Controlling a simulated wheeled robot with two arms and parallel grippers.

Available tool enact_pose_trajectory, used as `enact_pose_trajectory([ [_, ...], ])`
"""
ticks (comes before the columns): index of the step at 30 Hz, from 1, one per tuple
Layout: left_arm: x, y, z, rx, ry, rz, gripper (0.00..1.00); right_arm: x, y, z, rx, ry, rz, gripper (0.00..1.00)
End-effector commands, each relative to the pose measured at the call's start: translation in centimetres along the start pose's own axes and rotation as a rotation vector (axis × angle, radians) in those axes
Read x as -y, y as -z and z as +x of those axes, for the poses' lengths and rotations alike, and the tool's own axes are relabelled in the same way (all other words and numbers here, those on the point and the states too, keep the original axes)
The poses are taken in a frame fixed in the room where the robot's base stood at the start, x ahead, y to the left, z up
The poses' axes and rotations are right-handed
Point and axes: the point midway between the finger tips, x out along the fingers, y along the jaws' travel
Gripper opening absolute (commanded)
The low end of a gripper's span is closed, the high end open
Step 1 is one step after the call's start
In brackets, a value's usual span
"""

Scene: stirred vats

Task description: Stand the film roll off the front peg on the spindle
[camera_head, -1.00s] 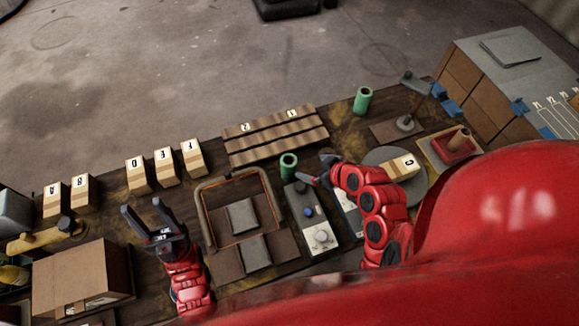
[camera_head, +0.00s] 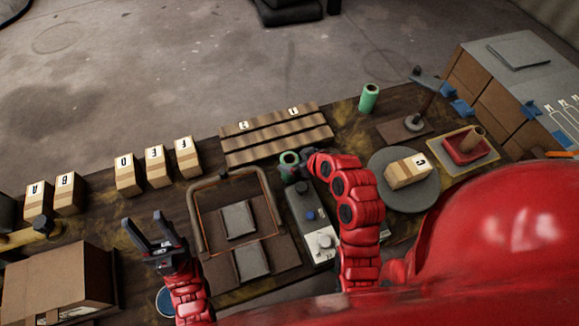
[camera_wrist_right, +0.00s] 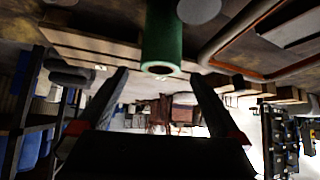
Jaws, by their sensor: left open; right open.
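A green film roll (camera_head: 289,160) is at the middle of the bench, near the back of the grey control panel. A second green roll (camera_head: 369,97) stands further back to the right. My right gripper (camera_head: 303,158) is at the nearer roll, and its fingers are partly hidden by my arm. In the right wrist view the green roll (camera_wrist_right: 162,35) lies between the lines of the two open fingers (camera_wrist_right: 158,74); contact cannot be told. My left gripper (camera_head: 143,218) is open and empty at the left.
A slatted rack (camera_head: 277,135) lies behind the near roll. A wire-framed tray (camera_head: 238,222) is left of the panel (camera_head: 322,240). A round grey plate (camera_head: 380,180) bears a box C (camera_head: 406,173).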

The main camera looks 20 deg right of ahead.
Motion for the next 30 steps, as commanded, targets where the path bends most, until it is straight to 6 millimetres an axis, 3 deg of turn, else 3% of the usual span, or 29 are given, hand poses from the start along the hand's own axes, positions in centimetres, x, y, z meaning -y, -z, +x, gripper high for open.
enact_pose_trajectory([
  [4, 0.1, 0.3, 1.7, 0.000, 0.000, 0.000, 0.50, 0.2, 0.1, 1.5, 0.004, 0.002, 0.000, 1.00],
  [10, 0.1, 0.4, 2.4, 0.000, 0.000, 0.000, 0.50, 0.1, 0.0, 3.7, 0.001, 0.001, 0.001, 1.00],
  [20, 0.1, 0.4, 2.4, 0.000, 0.000, 0.000, 0.50, 0.1, -0.1, 4.3, 0.000, -0.001, 0.000, 1.00],
  [30, 0.1, 0.4, 2.4, 0.000, 0.000, 0.000, 0.50, 0.1, -0.2, 4.3, 0.001, -0.001, 0.000, 0.41],
])
